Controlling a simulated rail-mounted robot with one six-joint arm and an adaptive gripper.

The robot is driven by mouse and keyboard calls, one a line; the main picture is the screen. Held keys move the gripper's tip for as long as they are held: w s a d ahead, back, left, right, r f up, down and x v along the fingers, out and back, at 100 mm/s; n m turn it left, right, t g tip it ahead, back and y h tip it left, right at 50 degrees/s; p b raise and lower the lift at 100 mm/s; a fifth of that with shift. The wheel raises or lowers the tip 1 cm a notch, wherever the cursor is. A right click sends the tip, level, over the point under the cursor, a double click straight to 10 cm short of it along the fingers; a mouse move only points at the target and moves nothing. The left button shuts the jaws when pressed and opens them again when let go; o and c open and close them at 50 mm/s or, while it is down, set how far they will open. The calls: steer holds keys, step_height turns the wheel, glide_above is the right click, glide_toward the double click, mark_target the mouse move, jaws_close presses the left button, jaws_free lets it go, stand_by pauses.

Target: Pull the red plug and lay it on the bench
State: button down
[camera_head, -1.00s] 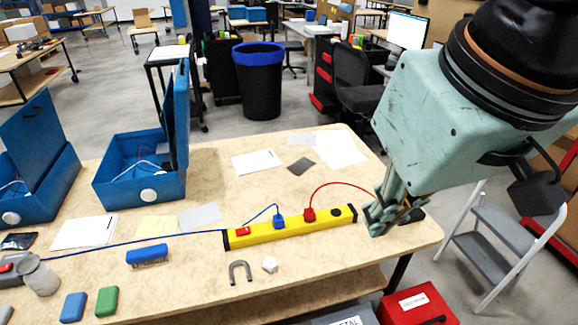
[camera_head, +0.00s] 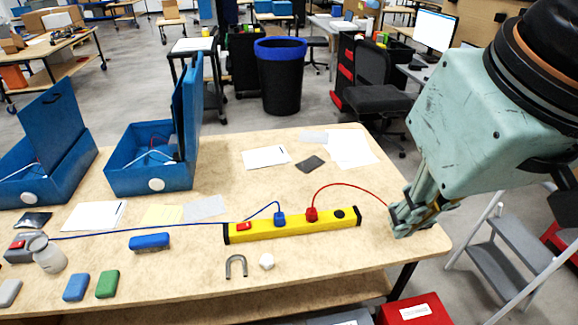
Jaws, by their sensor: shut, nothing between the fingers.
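The red plug (camera_head: 311,214) sits in the yellow power strip (camera_head: 295,227), right of the blue plug (camera_head: 279,219). Its red cable (camera_head: 345,186) arches up and runs right to the area behind my gripper, where its end is hidden. My gripper (camera_head: 398,229) is low over the right end of the wooden bench (camera_head: 200,275), to the right of the strip and apart from the red plug. Its fingers are shut with nothing held. Whether the fingertips touch the bench I cannot tell.
A grey horseshoe magnet (camera_head: 236,266) and a small white piece (camera_head: 266,261) lie in front of the strip. Papers (camera_head: 350,148) lie behind it. Blue open cases (camera_head: 150,170) stand at the left. Bare bench lies front right of the strip.

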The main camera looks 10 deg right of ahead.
steer(key=c, duration=3.4)
jaws_free()
steer(key=o, duration=1)
steer(key=shift+w, duration=0.3)
steer(key=shift+o, duration=0.4)
steer(key=shift+w, duration=1)
steer(key=w+f+g+p, duration=0.1)
steer(key=w+f, duration=0.4)
steer(key=w, duration=0.7)
steer(key=w+f+g+p, duration=0.1)
steer(key=w+f, duration=0.3)
steer(key=w, duration=0.9)
steer(key=shift+w+f+g+p, duration=0.4)
steer(key=shift+w+f, duration=2.15)
steer(key=shift+f, duration=1.7)
steer(key=shift+w+f+g+p, duration=0.35)
steer(key=shift+w+f, duration=2.15)
steer(key=shift+f, duration=1.75)
steer(key=shift+w+f+g+p, duration=0.25)
steer(key=shift+w+f+p, duration=0.2)
steer(key=shift+w+f, duration=2.95)
